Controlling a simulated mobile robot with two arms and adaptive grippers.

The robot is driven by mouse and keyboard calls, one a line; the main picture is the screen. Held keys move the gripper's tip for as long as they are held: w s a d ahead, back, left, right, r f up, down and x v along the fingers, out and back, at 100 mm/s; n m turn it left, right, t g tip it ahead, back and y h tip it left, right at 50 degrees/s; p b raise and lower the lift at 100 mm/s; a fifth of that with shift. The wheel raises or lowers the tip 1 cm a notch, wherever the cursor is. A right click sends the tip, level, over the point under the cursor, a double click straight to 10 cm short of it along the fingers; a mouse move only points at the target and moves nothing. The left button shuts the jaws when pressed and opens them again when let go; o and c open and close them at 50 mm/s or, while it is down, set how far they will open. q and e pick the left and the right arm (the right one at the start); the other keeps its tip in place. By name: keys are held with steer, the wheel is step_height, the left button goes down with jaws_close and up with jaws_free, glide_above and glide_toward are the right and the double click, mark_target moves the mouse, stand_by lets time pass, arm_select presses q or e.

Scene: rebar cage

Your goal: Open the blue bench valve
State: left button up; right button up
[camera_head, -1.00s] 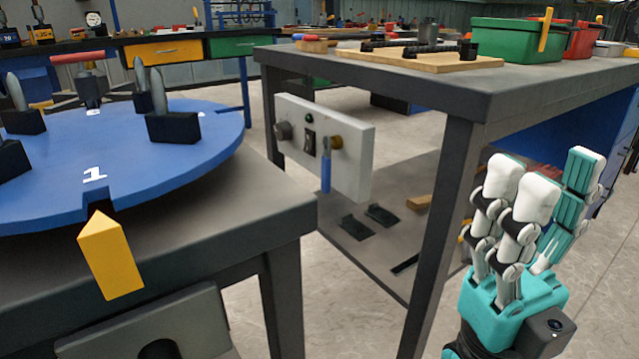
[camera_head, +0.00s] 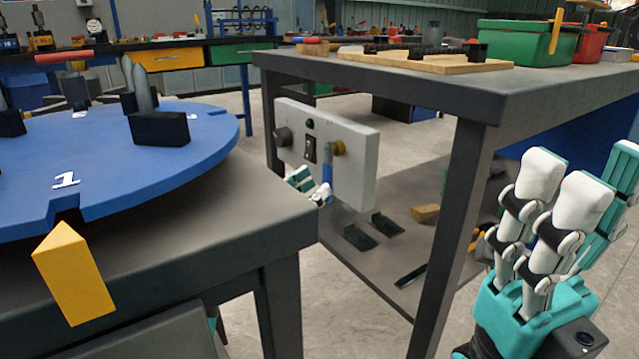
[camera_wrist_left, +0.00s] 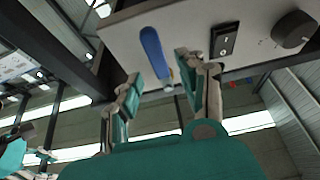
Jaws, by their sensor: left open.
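The blue bench valve handle (camera_head: 328,170) hangs straight down from a brass fitting (camera_head: 338,148) on a pale panel (camera_head: 358,165) under the right bench. My left gripper (camera_head: 310,186) is just left of the handle's lower part, largely hidden behind the near bench. In the left wrist view the blue handle (camera_wrist_left: 155,55) appears between the two finger lines, beyond the open left gripper (camera_wrist_left: 160,75). I cannot tell whether a finger touches it. My right gripper (camera_head: 570,180) is raised at the right, open and empty, away from the panel.
The panel also carries a black switch (camera_head: 310,149) and a dark knob (camera_head: 283,136). A blue turntable (camera_head: 120,165) on a grey bench stands at left, with a yellow wedge (camera_head: 72,272) at its edge. The right bench's leg (camera_head: 458,230) stands between panel and right gripper.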

mark_target(328, 173)
arm_select(q)
steer(key=shift+x, duration=1.3)
jaws_close()
